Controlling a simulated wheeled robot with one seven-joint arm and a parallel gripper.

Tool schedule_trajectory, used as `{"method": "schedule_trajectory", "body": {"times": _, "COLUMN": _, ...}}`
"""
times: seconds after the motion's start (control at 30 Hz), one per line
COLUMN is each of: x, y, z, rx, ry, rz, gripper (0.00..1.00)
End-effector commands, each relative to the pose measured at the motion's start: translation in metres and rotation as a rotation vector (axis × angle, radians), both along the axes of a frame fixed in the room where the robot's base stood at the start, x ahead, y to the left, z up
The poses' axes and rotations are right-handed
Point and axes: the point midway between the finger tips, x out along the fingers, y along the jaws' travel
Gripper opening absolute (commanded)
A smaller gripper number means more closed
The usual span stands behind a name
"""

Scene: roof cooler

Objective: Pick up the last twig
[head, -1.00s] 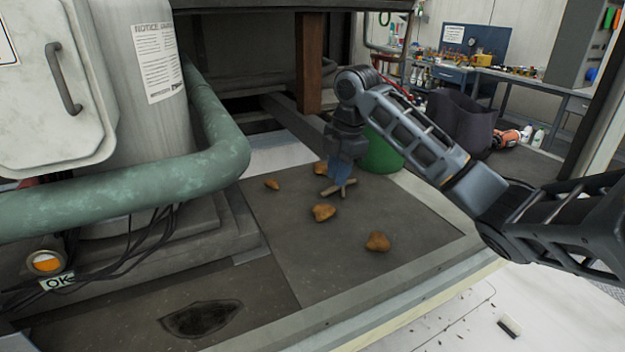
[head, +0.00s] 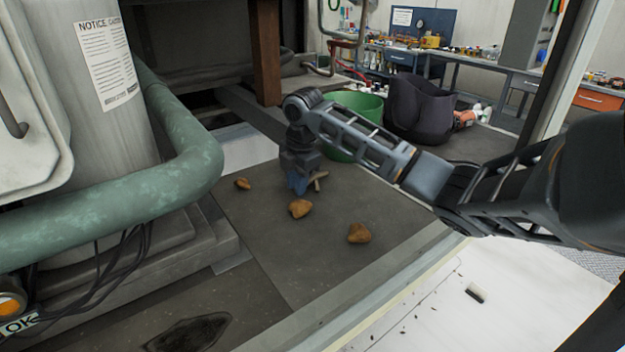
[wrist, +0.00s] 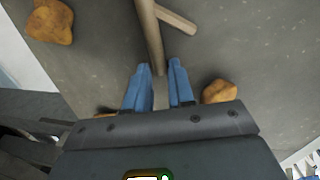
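The twig (head: 319,180) is a pale brown forked stick on the dark grey panel. In the wrist view the twig (wrist: 151,30) comes down from the top edge, with a side branch to the right. Its lower end lies in the gap between my blue fingertips. My gripper (head: 299,190) points down at the panel beside the twig and partly hides it in the head view. In the wrist view my gripper (wrist: 160,70) has its fingers apart, with a narrow gap on each side of the twig. I cannot tell the exact height of the fingertips.
Brown lumps lie close by on the panel: one left (head: 242,184), one in front (head: 301,208), one front right (head: 359,233). A green bucket (head: 368,106) stands behind my arm, beside a dark container (head: 418,108). A green pipe (head: 185,150) runs at the left.

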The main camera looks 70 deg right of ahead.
Motion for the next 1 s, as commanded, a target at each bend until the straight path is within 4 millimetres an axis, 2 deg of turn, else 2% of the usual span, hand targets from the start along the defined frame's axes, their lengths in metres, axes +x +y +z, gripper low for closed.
{"method": "schedule_trajectory", "body": {"times": 0.27, "x": 0.000, "y": 0.000, "z": -0.003, "rx": -0.001, "ry": 0.000, "rz": 0.000, "gripper": 0.22}}
{"method": "schedule_trajectory", "body": {"times": 0.5, "x": 0.000, "y": 0.000, "z": -0.002, "rx": 0.000, "ry": 0.000, "rz": 0.000, "gripper": 0.00}}
{"method": "schedule_trajectory", "body": {"times": 0.87, "x": 0.000, "y": 0.000, "z": -0.001, "rx": 0.000, "ry": -0.001, "rz": 0.000, "gripper": 0.00}}
{"method": "schedule_trajectory", "body": {"times": 1.0, "x": 0.001, "y": 0.000, "z": 0.011, "rx": -0.001, "ry": -0.002, "rz": 0.001, "gripper": 0.00}}
